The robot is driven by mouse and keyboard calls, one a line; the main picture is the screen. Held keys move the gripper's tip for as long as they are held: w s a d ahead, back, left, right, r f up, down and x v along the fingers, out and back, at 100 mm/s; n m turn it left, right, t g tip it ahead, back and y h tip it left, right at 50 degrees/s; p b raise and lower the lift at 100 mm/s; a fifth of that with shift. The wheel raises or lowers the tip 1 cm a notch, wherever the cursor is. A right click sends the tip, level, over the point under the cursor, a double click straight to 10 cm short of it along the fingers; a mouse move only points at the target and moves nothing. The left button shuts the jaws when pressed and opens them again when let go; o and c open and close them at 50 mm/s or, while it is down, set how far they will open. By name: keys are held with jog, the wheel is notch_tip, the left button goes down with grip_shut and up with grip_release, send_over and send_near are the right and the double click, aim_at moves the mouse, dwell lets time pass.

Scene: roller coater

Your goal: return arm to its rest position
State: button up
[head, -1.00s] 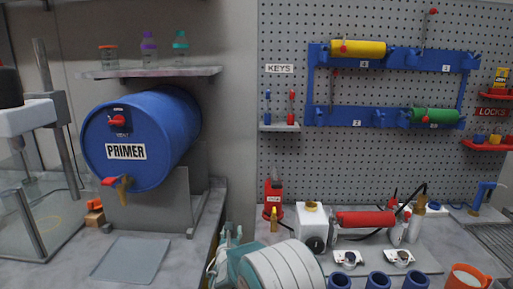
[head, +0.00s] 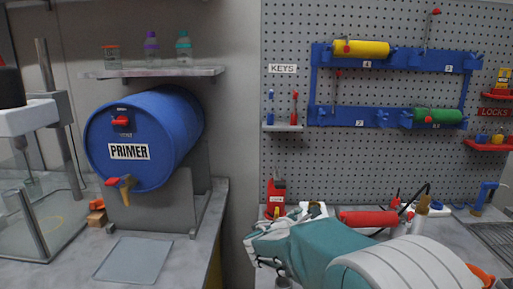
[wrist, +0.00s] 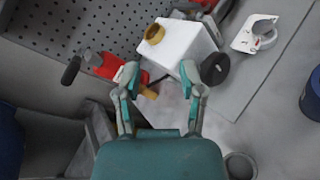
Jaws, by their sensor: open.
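My gripper (head: 256,250) is at the lower middle of the head view, in front of the workbench, with my teal and white arm reaching in from the lower right. In the wrist view my gripper (wrist: 158,76) has its two fingers spread apart, with nothing held between them. A white container with a tan cap (wrist: 182,48) is just beyond the fingertips there. In the head view most of that container is hidden behind my arm.
A blue primer drum (head: 140,135) lies on a stand at left, over a grey tray (head: 133,260). A red roller (head: 368,218) lies on the bench. Yellow (head: 360,49) and green (head: 437,116) rollers hang on the blue rack (head: 400,60). A red container (head: 276,195) stands by the pegboard.

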jog(key=s+d+r+m+g+y, duration=0.1)
jog(key=s+d+m+g, duration=0.2)
jog(key=s+d+m, duration=0.45)
jog(key=s+d+r+m+g, duration=0.1)
jog(key=s+d+m+g, duration=0.25)
jog(key=s, duration=0.65)
jog(key=s+a+f+m+y, duration=0.1)
jog(key=s+a+m+y, duration=0.2)
jog(key=s, duration=0.5)
jog(key=s+a+f+m+y, duration=0.1)
jog(key=s+a+m+y, duration=0.3)
jog(key=s+m, duration=0.3)
jog(key=shift+s+a+y, duration=0.2)
jog(key=shift+s+y, duration=0.3)
jog(key=shift+s, duration=0.65)
